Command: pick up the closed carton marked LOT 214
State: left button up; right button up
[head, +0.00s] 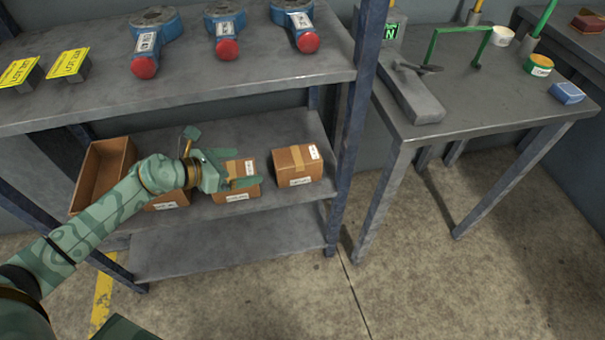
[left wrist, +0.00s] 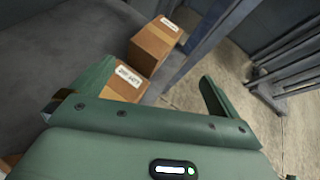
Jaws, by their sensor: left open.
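Three closed brown cartons stand in a row on the middle shelf. The left carton (head: 168,199) is partly hidden by my arm. The middle carton (head: 247,170) is partly covered by my left gripper (head: 238,168). The right carton (head: 297,166) is in full view, with tape on top. Each has white labels too small to read, so I cannot tell which is LOT 214. In the left wrist view, my open, empty left gripper (left wrist: 158,72) has a labelled carton (left wrist: 130,82) by its left finger and another carton (left wrist: 153,45) beyond. My right gripper is out of view.
An open brown box (head: 104,172) stands at the shelf's left end. The upper shelf (head: 190,90) holds blue parts with red ends and yellow signs above the cartons. A blue post (head: 350,140) bounds the right side. A workbench (head: 480,100) stands further right.

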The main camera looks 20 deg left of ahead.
pick_arm(q)
jog(key=m, duration=0.1)
jog(key=b, duration=0.4)
send_near(294, 156)
jog(key=b+x, duration=0.1)
jog(key=x, duration=0.2)
jog(key=shift+s+d+f, duration=0.15)
jog(key=shift+f, duration=0.1)
jog(key=shift+w+d, duration=0.15)
jog(key=shift+w, duration=0.1)
jog(key=b+x, duration=0.3)
jog(key=x, duration=0.2)
jog(key=shift+w+a+r, duration=0.1)
jog(key=shift+a, duration=0.1)
jog(key=shift+d, duration=0.1)
jog(key=c, duration=1.7)
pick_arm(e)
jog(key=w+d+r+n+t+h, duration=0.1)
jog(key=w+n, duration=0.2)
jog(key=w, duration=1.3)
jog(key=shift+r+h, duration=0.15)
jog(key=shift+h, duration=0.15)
